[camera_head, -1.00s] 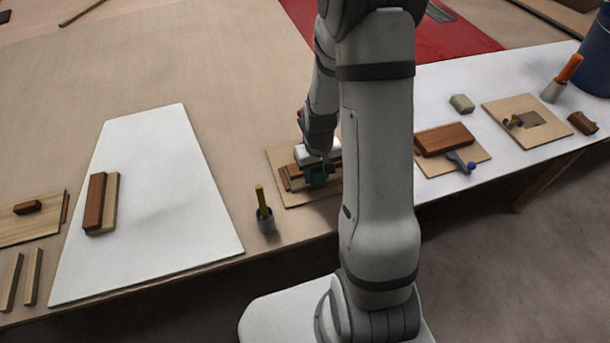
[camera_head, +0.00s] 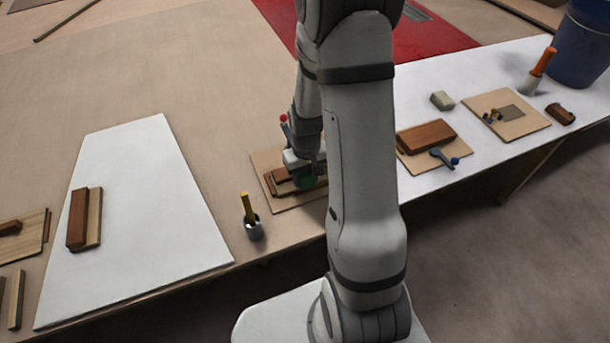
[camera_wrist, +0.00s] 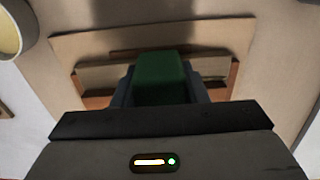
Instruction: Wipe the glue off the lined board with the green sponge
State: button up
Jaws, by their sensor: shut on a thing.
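My gripper (camera_head: 306,178) is shut on the green sponge (camera_wrist: 160,75), which sits between its two dark fingers in the wrist view. In the head view only a bit of green shows at the gripper's tip. The gripper is over a tan board (camera_head: 290,207) that carries brown and light wood strips (camera_head: 279,184). This board also shows in the wrist view (camera_wrist: 150,38), with a strip (camera_wrist: 218,69) behind the sponge. I cannot tell whether the sponge touches it. I can make out no glue and no drawn lines; my gripper and arm hide part of the board.
A grey cup (camera_head: 254,229) with a yellow-handled tool stands left of the board, near the table's front edge. A white panel (camera_head: 140,210) bears a brown block. Right of my arm are a board with a brown block (camera_head: 426,136), another board (camera_head: 507,128) and a blue bucket (camera_head: 582,50).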

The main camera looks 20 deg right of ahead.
aim_at(283, 192)
jog(key=shift+a, duration=0.1)
jog(key=shift+a, duration=3.35)
jog(key=shift+d+f+b, duration=0.15)
jog(key=shift+d+b, duration=0.35)
jog(key=shift+d, duration=3.05)
jog(key=shift+a+b, duration=0.45)
jog(key=shift+a, duration=3.05)
jog(key=shift+d, duration=3.5)
